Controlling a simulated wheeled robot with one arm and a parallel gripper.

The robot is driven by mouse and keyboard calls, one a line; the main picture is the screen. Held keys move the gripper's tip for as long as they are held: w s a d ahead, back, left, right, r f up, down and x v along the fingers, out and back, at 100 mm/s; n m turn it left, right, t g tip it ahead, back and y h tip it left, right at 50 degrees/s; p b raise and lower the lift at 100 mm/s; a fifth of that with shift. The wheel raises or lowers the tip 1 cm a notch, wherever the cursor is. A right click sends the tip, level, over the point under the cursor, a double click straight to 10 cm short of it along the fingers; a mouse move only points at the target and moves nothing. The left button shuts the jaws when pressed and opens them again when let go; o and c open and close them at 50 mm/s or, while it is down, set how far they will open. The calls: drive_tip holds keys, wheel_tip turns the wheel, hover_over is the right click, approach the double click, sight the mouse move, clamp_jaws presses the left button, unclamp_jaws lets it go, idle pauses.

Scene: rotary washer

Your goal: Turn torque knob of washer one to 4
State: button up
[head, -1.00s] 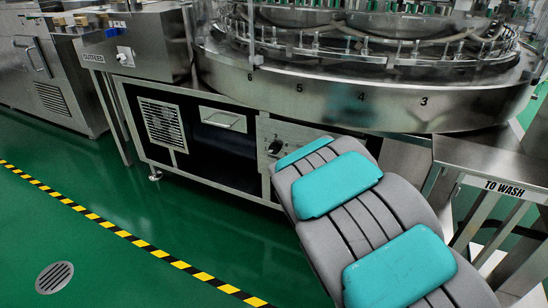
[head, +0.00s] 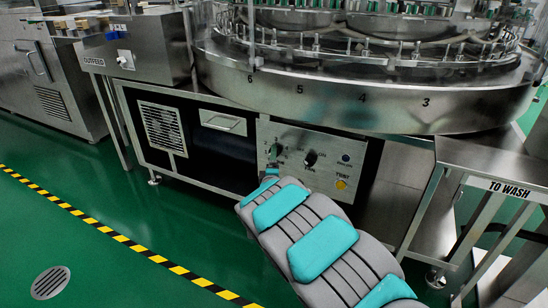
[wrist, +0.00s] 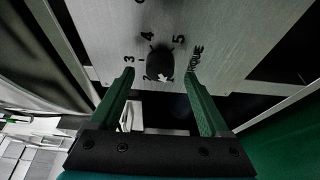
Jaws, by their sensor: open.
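In the wrist view, the torque knob (wrist: 158,62) is black and round, on a brushed metal panel. The numbers 3, 4 and 5 and the end of a word, "QUE", show around it, turned sideways. A white mark shows on its near part; I cannot tell which number it points to. My gripper (wrist: 159,73) is open, with one green finger on each side of the knob; gaps show, so it does not grip it. In the head view, the washer's control panel (head: 327,172) carries the knob at its left (head: 275,152); my arm hides most of my gripper.
A second black knob (head: 310,158), a blue button (head: 346,158) and a yellow button (head: 341,184) sit to the right on the panel. The numbered round rim (head: 330,98) juts out above. A steel "TO WASH" table (head: 495,165) stands right. Green floor is free at left.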

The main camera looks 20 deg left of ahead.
drive_tip(key=shift+x, duration=1.1)
clamp_jaws()
